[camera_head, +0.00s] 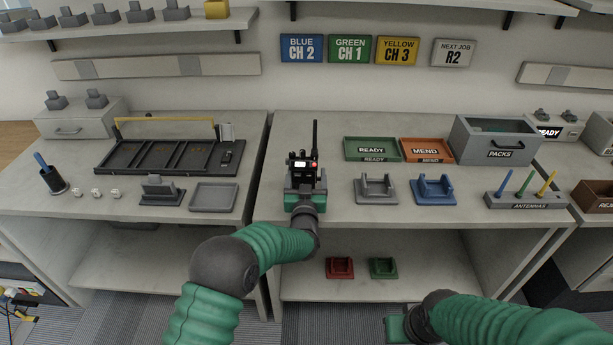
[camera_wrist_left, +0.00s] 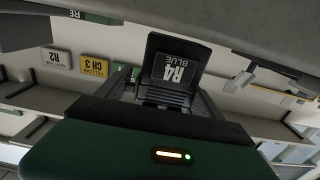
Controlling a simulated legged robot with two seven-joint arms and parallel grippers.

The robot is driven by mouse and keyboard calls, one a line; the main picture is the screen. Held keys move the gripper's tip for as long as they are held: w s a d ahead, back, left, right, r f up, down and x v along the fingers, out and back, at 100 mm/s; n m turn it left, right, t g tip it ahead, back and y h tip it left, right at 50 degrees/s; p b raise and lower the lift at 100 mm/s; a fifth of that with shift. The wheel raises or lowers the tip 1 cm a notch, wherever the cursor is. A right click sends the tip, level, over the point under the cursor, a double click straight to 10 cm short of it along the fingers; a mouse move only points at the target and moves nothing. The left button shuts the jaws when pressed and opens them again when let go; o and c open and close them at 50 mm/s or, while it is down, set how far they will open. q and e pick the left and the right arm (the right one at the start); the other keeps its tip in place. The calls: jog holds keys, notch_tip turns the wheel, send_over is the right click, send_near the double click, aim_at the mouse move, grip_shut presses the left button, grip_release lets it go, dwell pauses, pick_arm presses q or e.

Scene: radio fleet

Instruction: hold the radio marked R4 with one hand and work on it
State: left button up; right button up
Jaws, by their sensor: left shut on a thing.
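The black radio marked R4 BLUE (camera_wrist_left: 175,70) sits between my left gripper's fingers in the left wrist view, its label upside down there. In the head view the radio (camera_head: 316,172) stands upright above the front of the middle bench, with its antenna up, a small white patch and a red spot near its top. My left gripper (camera_head: 304,182) is shut on it; the fingers hide its lower part. My right gripper (camera_head: 396,328) is low at the bottom edge, in front of the bench; its fingers cannot be made out.
Grey (camera_head: 376,190) and blue (camera_head: 433,191) cradles stand right of the radio. Behind are the green READY tray (camera_head: 371,140), the orange MEND tray (camera_head: 446,141) and the PACKS box (camera_head: 516,136). An ANTENNAS holder (camera_head: 526,201) is at right. Red (camera_head: 339,268) and green (camera_head: 383,268) cradles sit on the lower shelf.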

jog(key=shift+f, duration=0.25)
jog(key=shift+c, duration=0.2)
dwell(1.3)
jog(key=shift+w+r, duration=0.1)
jog(key=shift+c, duration=1)
jog(key=w+a+r+n, duration=0.1)
jog(key=w+n, duration=0.1)
jog(key=n, duration=0.1)
jog(key=w+r+n+t, duration=0.1)
jog(key=w+n, duration=0.2)
jog(key=w+a+r+n, duration=0.1)
jog(key=w+n, duration=0.1)
jog(key=w, duration=0.1)
jog(key=shift+w+a+r+n, duration=0.1)
jog(key=shift+a+n, duration=0.25)
jog(key=shift+n, duration=0.05)
grip_shut()
jog(key=w+a+r+n+t, duration=0.3)
jog(key=w+a+r+n, duration=0.4)
jog(key=w+n, duration=0.3)
jog(key=w+a+r+n+t, duration=0.3)
jog(key=w+a+r+n, duration=0.5)
jog(key=n, duration=0.9)
jog(key=w+a, duration=0.2)
jog(key=w, duration=0.1)
jog(key=shift+r, duration=0.15)
